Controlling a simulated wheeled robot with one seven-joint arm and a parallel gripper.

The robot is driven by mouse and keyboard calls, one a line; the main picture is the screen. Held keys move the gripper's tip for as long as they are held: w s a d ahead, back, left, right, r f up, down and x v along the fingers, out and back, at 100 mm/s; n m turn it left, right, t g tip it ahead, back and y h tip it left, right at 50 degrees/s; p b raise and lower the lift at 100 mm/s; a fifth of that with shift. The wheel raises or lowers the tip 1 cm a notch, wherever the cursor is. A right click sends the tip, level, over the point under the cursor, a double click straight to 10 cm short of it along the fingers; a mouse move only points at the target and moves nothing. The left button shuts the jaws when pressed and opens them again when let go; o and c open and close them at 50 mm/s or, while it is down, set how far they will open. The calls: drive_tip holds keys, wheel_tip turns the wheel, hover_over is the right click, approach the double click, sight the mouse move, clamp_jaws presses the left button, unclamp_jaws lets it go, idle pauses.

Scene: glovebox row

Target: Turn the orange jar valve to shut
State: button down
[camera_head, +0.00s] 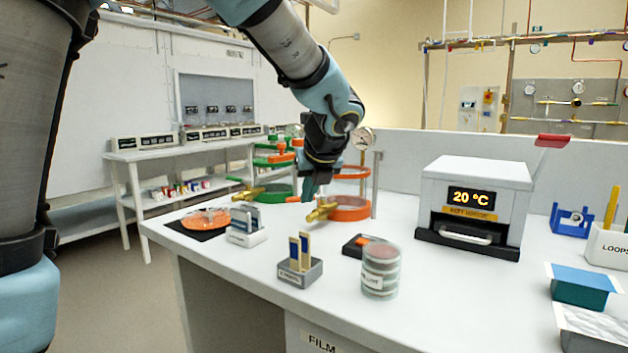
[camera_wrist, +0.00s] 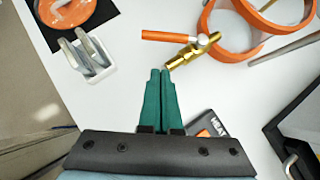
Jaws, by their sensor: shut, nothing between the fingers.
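The orange jar stand (camera_head: 350,212) is on the bench, and its orange rings (camera_wrist: 242,42) fill the upper right of the wrist view. A brass valve (camera_wrist: 190,52) sticks out from its side; in the head view the valve (camera_head: 321,212) points toward the front left. The valve's orange lever (camera_wrist: 163,36) points left in the wrist view, at an angle to the brass body. My gripper (camera_wrist: 161,74) has its green fingers together and empty. Its tips are just short of the lever and valve, apart from them in the wrist view. In the head view my gripper (camera_head: 307,194) is beside the lever.
A green jar stand (camera_head: 268,195) with its own brass valve is left of the orange one. Slide holders (camera_head: 247,232), a stack of dishes (camera_head: 380,270) and a small dark box (camera_head: 357,246) stand nearer the front. A white incubator (camera_head: 474,195) is at right.

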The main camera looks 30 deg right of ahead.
drive_tip(key=shift+w+d+f+p, duration=0.1)
drive_tip(key=shift+w+f, duration=0.15)
drive_tip(key=shift+w, duration=0.5)
drive_tip(key=shift+w+d+f+p, duration=0.15)
drive_tip(key=shift+w+f, duration=0.15)
drive_tip(key=shift+w, duration=0.5)
drive_tip(key=shift+w+d+f+p, duration=0.1)
drive_tip(key=shift+w+f, duration=0.15)
drive_tip(key=shift+w, duration=0.5)
drive_tip(key=shift+r+p, duration=0.1)
drive_tip(key=shift+p, duration=0.2)
